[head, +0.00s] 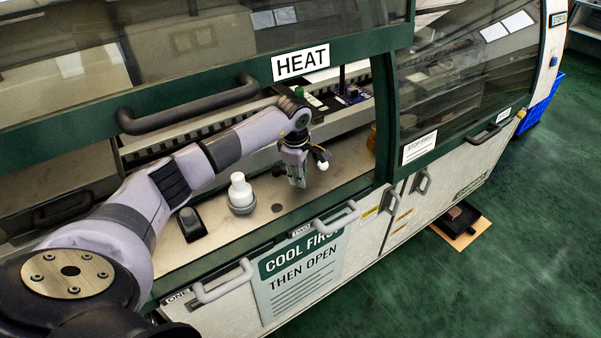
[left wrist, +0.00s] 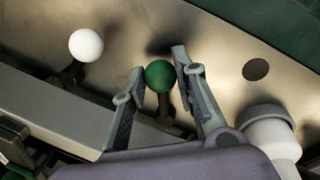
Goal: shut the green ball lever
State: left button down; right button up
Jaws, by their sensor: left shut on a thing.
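The green ball lever (left wrist: 159,76) shows in the left wrist view as a green ball on a short dark stem. My left gripper (left wrist: 160,66) has one finger on each side of the ball and is shut on it. In the head view my left gripper (head: 298,180) points down inside the open machine bay, and the green ball is hidden there behind its fingers. A white ball lever (left wrist: 86,46) stands beside it, apart from my fingers; it also shows in the head view (head: 322,166). My right gripper is not in view.
A white capped bottle (head: 241,190) stands in the bay left of my gripper, near a dark switch box (head: 191,224). A raised hood with a dark handle (head: 190,105) hangs above my arm. Closed drawers with grey handles (head: 322,222) line the front.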

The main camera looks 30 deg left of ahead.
pick_arm(q)
jog(key=s+m+b, duration=0.1)
jog(key=m+b, duration=0.1)
jog(key=s+a+m+b, duration=0.1)
jog(key=s+m+b, duration=0.1)
jog(key=m, duration=0.1)
jog(key=shift+s+f+h, duration=0.15)
jog(key=shift+s+h, duration=0.15)
jog(key=shift+h, duration=0.1)
jog(key=shift+s+a+m+b, duration=0.4)
jog(key=shift+s+m+b, duration=0.3)
jog(key=shift+m, duration=0.3)
jog(key=shift+s+a+r+m+h+b, duration=0.2)
jog(key=shift+s+a+m+h+b, duration=0.3)
jog(key=shift+m, duration=0.5)
jog(key=c, duration=1.6)
grip_release()
jog(key=o, duration=0.3)
